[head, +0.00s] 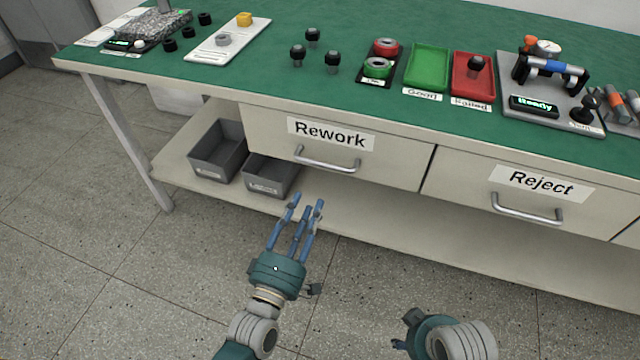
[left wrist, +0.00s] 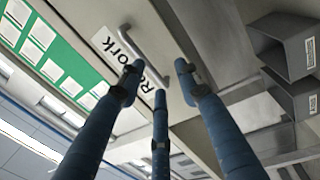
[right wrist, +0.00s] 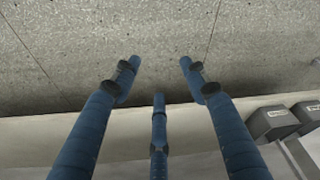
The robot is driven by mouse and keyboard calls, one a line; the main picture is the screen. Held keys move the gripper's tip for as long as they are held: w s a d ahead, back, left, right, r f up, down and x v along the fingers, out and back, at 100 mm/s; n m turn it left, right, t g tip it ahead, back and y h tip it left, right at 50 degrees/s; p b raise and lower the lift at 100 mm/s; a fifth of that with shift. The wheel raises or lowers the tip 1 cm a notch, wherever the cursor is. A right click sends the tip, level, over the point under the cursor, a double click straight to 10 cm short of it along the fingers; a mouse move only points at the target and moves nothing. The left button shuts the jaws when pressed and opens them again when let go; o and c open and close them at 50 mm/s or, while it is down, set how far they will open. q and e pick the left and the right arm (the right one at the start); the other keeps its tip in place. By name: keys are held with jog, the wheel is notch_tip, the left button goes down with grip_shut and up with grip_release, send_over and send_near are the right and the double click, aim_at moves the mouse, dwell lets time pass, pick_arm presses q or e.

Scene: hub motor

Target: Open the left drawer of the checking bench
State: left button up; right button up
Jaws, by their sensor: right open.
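The left drawer, labelled "Rework" (head: 395,166), sits under the green-topped checking bench (head: 190,80) and looks shut. Its silver bar handle (head: 328,165) is on the front and also shows in the left wrist view (left wrist: 150,56). My left gripper (head: 307,205) is open and empty, just below and in front of that handle. In the left wrist view its spread fingers (left wrist: 158,78) point at the handle, which shows between the tips and looks apart from them. My right gripper is open and empty in the right wrist view (right wrist: 158,80), facing floor and bench shelf; its fingers are unclear in the head view.
The "Reject" drawer (head: 470,190) is to the right, with its own handle (head: 527,210). Grey bins (head: 217,152) stand on the lower shelf. Green (head: 428,68) and red (head: 470,75) trays and small parts lie on the bench top. The floor in front is clear.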

aim_at(320, 166)
pick_arm(q)
jog(key=shift+n+t, duration=0.5)
jog(key=w+d+r, duration=0.1)
jog(key=w, duration=0.2)
jog(key=w+d+r+b, duration=0.1)
jog(key=w+r, duration=0.1)
jog(key=w, duration=0.1)
jog(key=w+d+r, duration=0.1)
jog(key=w, duration=0.1)
jog(key=shift+w+r, duration=0.2)
jog(key=shift+w, duration=0.2)
jog(key=shift+w+d+r+b, duration=0.15)
jog(key=shift+w+b, duration=0.15)
jog(key=shift+w, duration=0.3)
pick_arm(e)
jog(key=shift+v, duration=2.6)
jog(key=shift+d, duration=0.1)
pick_arm(q)
grip_shut()
